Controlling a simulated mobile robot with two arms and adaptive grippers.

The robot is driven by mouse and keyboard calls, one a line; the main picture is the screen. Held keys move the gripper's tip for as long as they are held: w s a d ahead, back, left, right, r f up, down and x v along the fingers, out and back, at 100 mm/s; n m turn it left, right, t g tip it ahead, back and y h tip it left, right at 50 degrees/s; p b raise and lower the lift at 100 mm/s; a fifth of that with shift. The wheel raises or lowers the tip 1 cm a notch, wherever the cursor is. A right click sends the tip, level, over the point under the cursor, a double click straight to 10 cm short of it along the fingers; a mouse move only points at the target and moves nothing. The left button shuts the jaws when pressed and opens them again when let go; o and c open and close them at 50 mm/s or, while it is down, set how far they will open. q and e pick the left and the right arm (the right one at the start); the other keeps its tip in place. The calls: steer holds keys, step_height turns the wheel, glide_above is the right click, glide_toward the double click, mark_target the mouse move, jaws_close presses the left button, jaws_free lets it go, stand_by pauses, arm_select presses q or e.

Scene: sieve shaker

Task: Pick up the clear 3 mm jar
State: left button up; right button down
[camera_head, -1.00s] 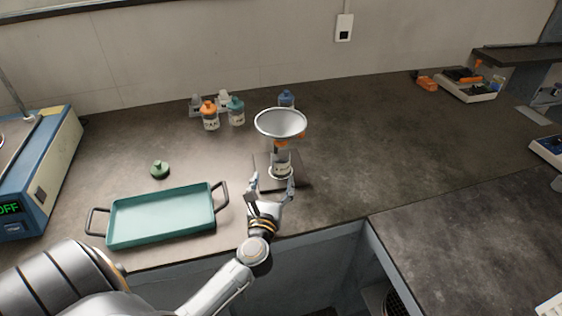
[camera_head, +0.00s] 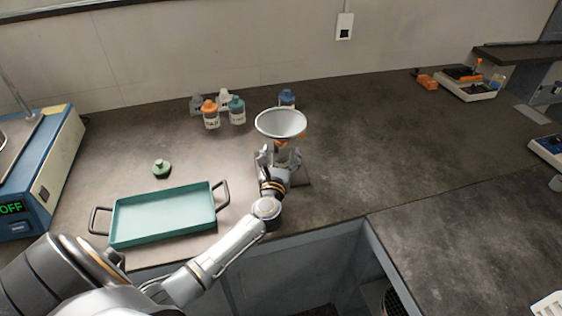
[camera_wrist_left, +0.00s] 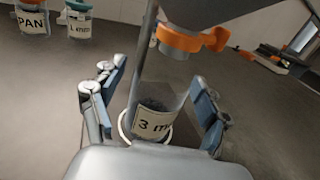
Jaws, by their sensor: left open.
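The clear 3 mm jar (camera_wrist_left: 158,112) stands upright in the left wrist view, with dark grains in it and a label reading "3 m", the rest cut off. It sits under a wide metal funnel (camera_head: 281,124), by an orange clamp (camera_wrist_left: 180,40). My left gripper (camera_wrist_left: 155,95) is open, with one finger on each side of the jar; I cannot tell whether the fingers touch it. In the head view my left gripper (camera_head: 280,158) largely hides the jar. My right gripper is not in view.
Several labelled bottles, one with an orange cap (camera_head: 211,115), stand behind and left of the funnel. A green tray (camera_head: 112,222) and a green lid (camera_head: 161,169) lie left. A blue device (camera_head: 62,165) reading OFF stands far left.

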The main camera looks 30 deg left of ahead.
arm_select(q)
steer(key=c, duration=1.2)
steer(key=shift+c, duration=0.4)
steer(key=shift+r, duration=0.15)
